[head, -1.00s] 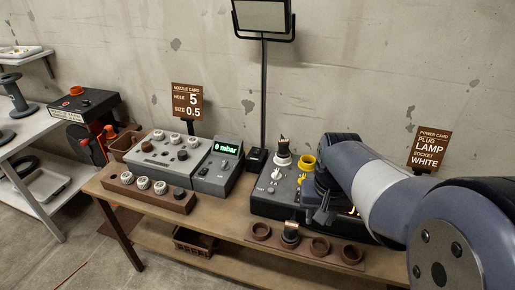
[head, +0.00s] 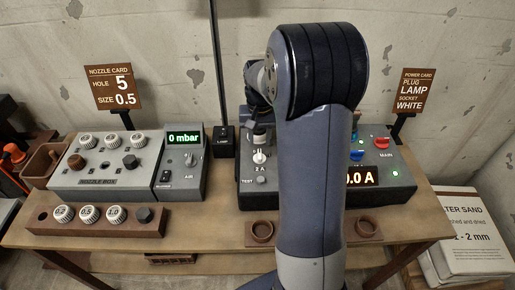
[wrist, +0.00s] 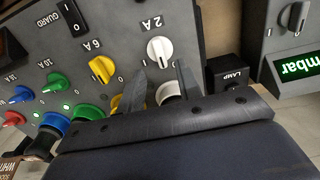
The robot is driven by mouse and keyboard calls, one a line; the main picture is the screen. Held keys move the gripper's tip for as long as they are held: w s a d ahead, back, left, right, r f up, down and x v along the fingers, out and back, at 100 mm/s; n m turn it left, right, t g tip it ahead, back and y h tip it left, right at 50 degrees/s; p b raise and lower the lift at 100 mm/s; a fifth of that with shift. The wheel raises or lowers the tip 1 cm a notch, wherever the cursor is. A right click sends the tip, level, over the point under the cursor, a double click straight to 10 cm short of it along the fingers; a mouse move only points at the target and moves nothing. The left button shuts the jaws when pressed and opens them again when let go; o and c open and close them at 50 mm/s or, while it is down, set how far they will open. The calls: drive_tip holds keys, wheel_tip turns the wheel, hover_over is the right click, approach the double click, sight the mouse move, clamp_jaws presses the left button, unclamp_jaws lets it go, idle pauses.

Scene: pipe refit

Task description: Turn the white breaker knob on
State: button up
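The white breaker knob (wrist: 160,49) is on the grey power box (wrist: 203,22), by the 2 A label. It also shows in the head view (head: 260,157), just left of my arm. I cannot tell its switch position surely. In the wrist view my gripper (wrist: 160,72) has two dark fingers apart, one on each side below the knob. The knob lies beyond the fingertips, and no contact shows. A white socket (wrist: 169,91) shows between the fingers, partly hidden by the gripper body.
The yellow (wrist: 102,68), green (wrist: 55,83), blue (wrist: 23,95) and red (wrist: 13,119) knobs stand beside it. A LAMP box (wrist: 226,75) is close on the right in the wrist view. The ammeter display (head: 361,177) is partly hidden. The nozzle box (head: 97,181) stands left.

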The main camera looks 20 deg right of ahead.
sight(260, 153)
wheel_tip(260, 153, down, 6)
drive_tip(key=shift+r, duration=0.1)
drive_tip(key=shift+c, duration=0.4)
clamp_jaws()
